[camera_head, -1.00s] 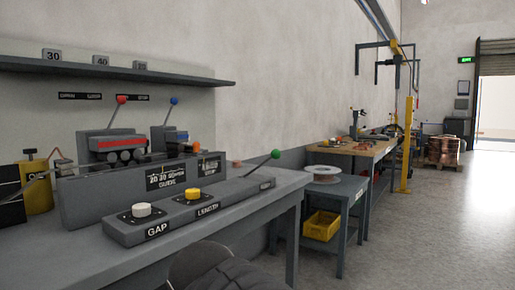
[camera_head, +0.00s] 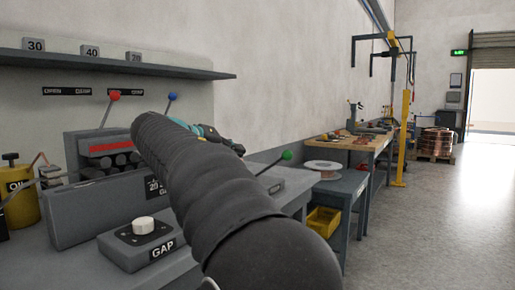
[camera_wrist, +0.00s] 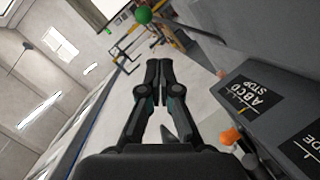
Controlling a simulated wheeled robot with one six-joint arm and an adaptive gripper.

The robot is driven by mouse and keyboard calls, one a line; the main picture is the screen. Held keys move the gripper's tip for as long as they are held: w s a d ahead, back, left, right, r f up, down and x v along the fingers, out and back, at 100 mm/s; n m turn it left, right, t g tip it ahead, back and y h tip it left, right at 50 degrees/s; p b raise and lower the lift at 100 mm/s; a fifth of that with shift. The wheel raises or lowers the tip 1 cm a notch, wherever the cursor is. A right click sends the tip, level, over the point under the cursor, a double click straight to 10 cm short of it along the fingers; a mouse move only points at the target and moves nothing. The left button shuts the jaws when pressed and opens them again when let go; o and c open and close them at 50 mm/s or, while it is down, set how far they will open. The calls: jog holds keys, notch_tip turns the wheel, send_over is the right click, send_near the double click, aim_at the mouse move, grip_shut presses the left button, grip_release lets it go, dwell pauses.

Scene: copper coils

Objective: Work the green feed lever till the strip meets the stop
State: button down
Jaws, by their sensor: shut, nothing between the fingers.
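The green feed lever's ball knob (camera_head: 287,155) stands at the right end of the grey control box, on a thin rod leaning up to the right. In the wrist view the green knob (camera_wrist: 143,15) is beyond my fingertips, apart from them. My gripper (camera_wrist: 158,65) is shut with nothing between its fingers. In the head view it is mostly hidden behind my dark arm. A stop plate (camera_wrist: 249,96) marked ABCD is at the right in the wrist view, near small orange parts (camera_wrist: 230,136). I cannot tell where the strip's end is relative to the stop.
A white GAP knob (camera_head: 144,225) sits on the control box. Red-knobbed (camera_head: 115,95) and blue-knobbed (camera_head: 173,97) levers rise behind it. A yellow oil can (camera_head: 20,198) stands left. A side table with a white reel (camera_head: 322,166) is at the right; open floor lies beyond.

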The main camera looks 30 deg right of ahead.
jog(key=shift+w+d+r+m+g+h, duration=0.2)
jog(key=shift+w+d+r+m+h, duration=0.1)
jog(key=shift+w+r, duration=0.3)
jog(key=shift+w+d+r+m+g+h, duration=0.2)
jog(key=shift+w+d+r+m+h, duration=0.1)
jog(key=shift+w+r, duration=0.25)
jog(key=shift+s+d+r, duration=0.1)
send_over(268, 167)
jog(key=s+a, duration=0.2)
jog(key=s, duration=0.2)
notch_tip(268, 167, down, 3)
jog(key=shift+s+d+f+p, duration=0.35)
jog(key=shift+f+p, duration=0.1)
jog(key=shift+f, duration=0.1)
jog(key=shift+f, duration=0.1)
